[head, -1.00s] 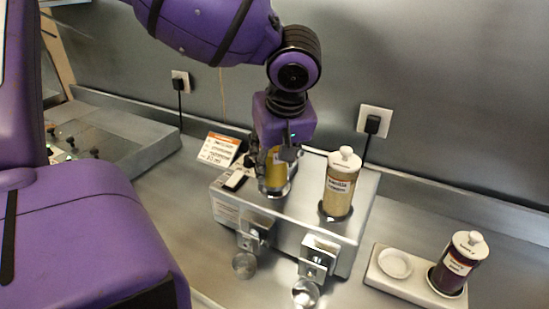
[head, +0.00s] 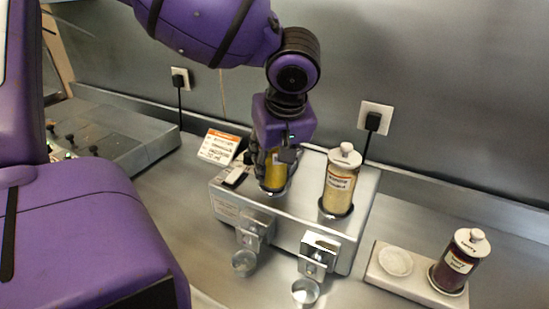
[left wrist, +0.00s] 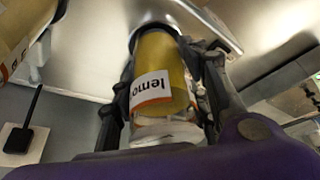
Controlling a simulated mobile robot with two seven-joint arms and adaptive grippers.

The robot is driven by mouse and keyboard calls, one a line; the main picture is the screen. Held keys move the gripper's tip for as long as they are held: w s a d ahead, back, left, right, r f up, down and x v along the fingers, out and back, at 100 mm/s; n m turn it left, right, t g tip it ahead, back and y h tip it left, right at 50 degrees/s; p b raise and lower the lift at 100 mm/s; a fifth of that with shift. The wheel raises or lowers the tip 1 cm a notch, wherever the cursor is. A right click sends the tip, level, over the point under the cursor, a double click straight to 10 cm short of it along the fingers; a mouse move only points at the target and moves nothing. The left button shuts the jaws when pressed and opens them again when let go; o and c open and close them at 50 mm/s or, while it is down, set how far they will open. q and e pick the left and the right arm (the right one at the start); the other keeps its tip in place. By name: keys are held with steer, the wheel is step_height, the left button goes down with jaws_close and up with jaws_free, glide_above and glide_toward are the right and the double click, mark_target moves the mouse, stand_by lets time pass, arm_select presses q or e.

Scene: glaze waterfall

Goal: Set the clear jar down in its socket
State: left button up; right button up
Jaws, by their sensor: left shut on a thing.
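The clear jar (head: 274,176) holds yellow contents and stands upright at the left socket (head: 272,192) of a metal dispenser. Its base is at the socket ring; I cannot tell whether it is fully seated. In the left wrist view the jar (left wrist: 163,70) has a label reading "lemo" and a pale lid. My left gripper (head: 276,158) comes from above and is shut on the jar, with one finger on each side. Fingers and wrist hide the jar's top in the head view. My right gripper is not in view.
A second jar of pale yellow contents (head: 340,182) stands in the dispenser's (head: 306,217) right socket, close to my gripper. A dark jar (head: 459,262) stands on a pale tray (head: 400,284) with an empty round recess. A small sign (head: 219,146) stands behind left.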

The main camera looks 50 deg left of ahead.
arm_select(q)
steer(key=shift+f, duration=0.2)
steer(key=o, duration=1.6)
steer(key=v, duration=1.2)
